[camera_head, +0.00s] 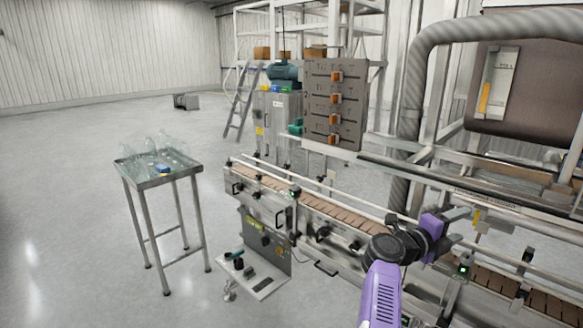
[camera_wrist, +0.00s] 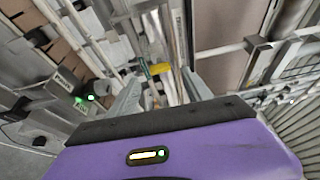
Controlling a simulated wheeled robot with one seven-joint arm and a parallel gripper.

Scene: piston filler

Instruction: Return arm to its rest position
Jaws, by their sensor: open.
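My gripper (camera_head: 466,221) is at the right of the head view, at the end of my purple and black arm, in front of the conveyor (camera_head: 330,215) and the filler frame. In the wrist view its two grey fingers (camera_wrist: 160,92) stand apart with nothing held between them. Behind the gap I see a small yellow part (camera_wrist: 159,68) and metal rails. Part of the conveyor behind my arm is hidden.
A metal side table (camera_head: 160,180) with several clear bottles and a blue item stands at the left. A grey panel with orange switches (camera_head: 335,104) stands behind the conveyor. A thick ribbed hose (camera_head: 410,95) runs beside the filler. The floor at the left is open.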

